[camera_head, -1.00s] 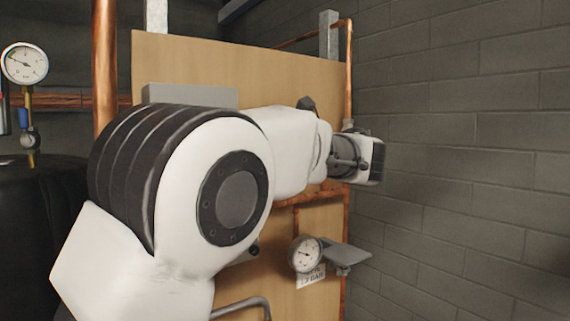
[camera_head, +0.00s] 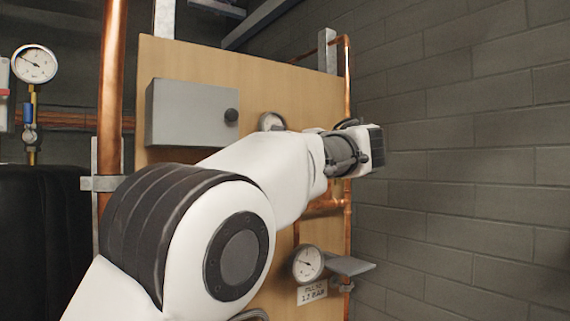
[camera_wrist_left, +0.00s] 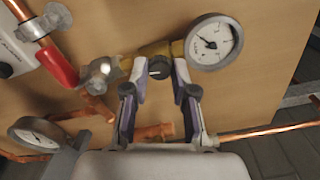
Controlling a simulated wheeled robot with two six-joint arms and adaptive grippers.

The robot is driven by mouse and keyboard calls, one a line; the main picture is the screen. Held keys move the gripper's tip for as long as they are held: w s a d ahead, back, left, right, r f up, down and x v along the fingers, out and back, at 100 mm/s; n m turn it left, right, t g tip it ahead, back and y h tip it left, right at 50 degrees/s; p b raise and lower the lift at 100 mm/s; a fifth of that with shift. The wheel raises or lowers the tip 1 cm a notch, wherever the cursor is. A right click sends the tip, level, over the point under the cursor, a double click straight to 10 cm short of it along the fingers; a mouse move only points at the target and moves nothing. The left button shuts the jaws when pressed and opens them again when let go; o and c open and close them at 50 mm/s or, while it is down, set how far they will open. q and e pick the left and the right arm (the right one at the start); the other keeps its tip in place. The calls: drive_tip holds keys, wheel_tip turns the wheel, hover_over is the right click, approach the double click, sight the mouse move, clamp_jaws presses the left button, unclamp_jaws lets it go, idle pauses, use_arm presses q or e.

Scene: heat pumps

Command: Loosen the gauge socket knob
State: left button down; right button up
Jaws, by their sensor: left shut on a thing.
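In the left wrist view, the dark gauge socket knob (camera_wrist_left: 159,67) sits on a brass fitting beside a round white gauge (camera_wrist_left: 213,42). My left gripper (camera_wrist_left: 160,77) has its two fingers on either side of the knob and is shut on it. In the head view my left arm reaches across the wooden board, with its wrist (camera_head: 345,152) near the board's right edge. The fingertips and the knob are hidden there. A gauge (camera_head: 272,121) shows partly above the forearm. My right gripper is in neither view.
A grey box with a black knob (camera_head: 192,113) is on the board. A lower gauge (camera_head: 308,263) hangs above a label, beside a grey plate (camera_head: 349,265). Copper pipes (camera_head: 112,90) run up the left. A red-handled valve (camera_wrist_left: 58,64) is close to the gripper. A brick wall stands right.

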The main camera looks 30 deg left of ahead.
use_arm(q)
drive_tip(key=shift+a+r+n+b, duration=0.15)
drive_tip(key=shift+n+b, duration=1.35)
drive_tip(key=shift+n, duration=2.2)
drive_tip(key=shift+d+r+n+b, duration=0.1)
drive_tip(key=shift+n+b, duration=1.35)
drive_tip(key=shift+n, duration=2.25)
drive_tip(key=c, duration=1)
unclamp_jaws()
drive_tip(key=shift+w, duration=0.1)
drive_tip(key=shift+o, duration=0.3)
drive_tip(key=shift+a+f, duration=0.15)
drive_tip(key=v, duration=1.2)
